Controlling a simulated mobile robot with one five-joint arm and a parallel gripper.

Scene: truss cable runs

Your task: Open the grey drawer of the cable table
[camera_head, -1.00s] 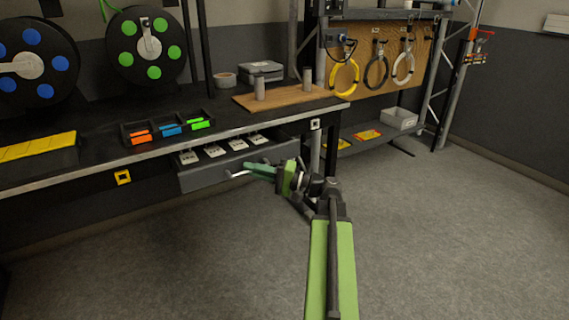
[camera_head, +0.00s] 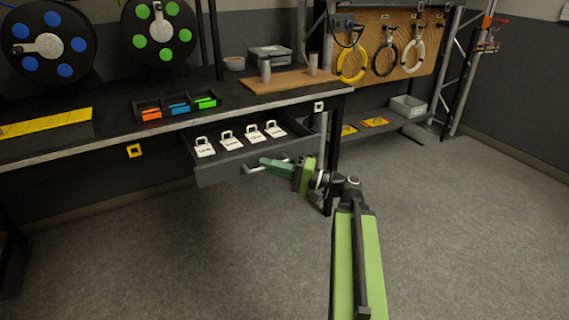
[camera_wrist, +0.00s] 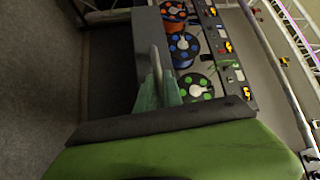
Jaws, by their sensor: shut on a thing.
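The grey drawer (camera_head: 225,170) of the cable table (camera_head: 100,145) is pulled partway out from under the tabletop in the head view. Several white tags (camera_head: 230,141) lie inside it. Its bar handle (camera_head: 252,169) runs across the front. My gripper (camera_head: 268,163) is shut on this handle near its middle, with green fingers around it. In the wrist view the handle (camera_wrist: 156,68) stands between my fingertips (camera_wrist: 158,90), and the drawer front (camera_wrist: 147,45) is just beyond. The fingers hide part of the handle.
On the tabletop are a tray of coloured pieces (camera_head: 177,107), a wooden board (camera_head: 290,80) and a yellow ramp (camera_head: 45,128). A table leg (camera_head: 334,145) stands right of the drawer, close behind my gripper. The floor in front is clear.

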